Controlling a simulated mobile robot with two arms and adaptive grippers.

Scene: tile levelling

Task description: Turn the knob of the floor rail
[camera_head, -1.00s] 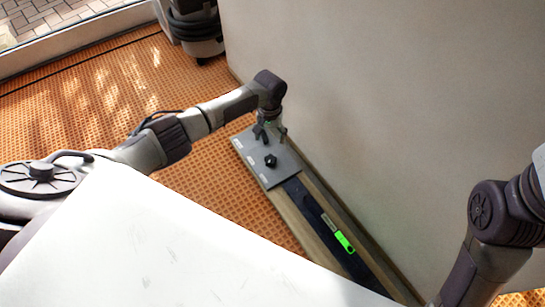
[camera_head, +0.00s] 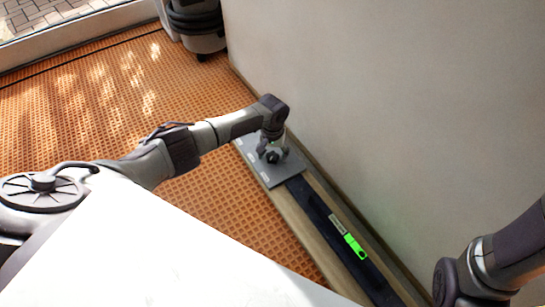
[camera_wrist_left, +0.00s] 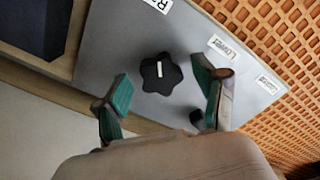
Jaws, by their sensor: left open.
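The knob (camera_wrist_left: 160,74) is black and star-shaped, with a pale mark across its top. It sits on the grey plate (camera_wrist_left: 110,40) of the floor rail, and in the head view the knob (camera_head: 272,157) shows partly at my gripper. My left gripper (camera_wrist_left: 165,92) is open, with one green-padded finger on each side of the knob's near edge; I see no clear contact. In the head view my left gripper (camera_head: 273,150) points down over the plate. My right gripper is out of view; only part of my right arm shows at the right.
The wooden rail (camera_head: 310,238) runs along the white wall (camera_head: 400,120), with a dark strip carrying a bright green piece (camera_head: 355,246). White labels, two reading "Lower" (camera_wrist_left: 222,46), are on the plate. Orange gridded floor (camera_head: 100,110) lies open to the left. A vacuum-like machine (camera_head: 198,25) stands at the back.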

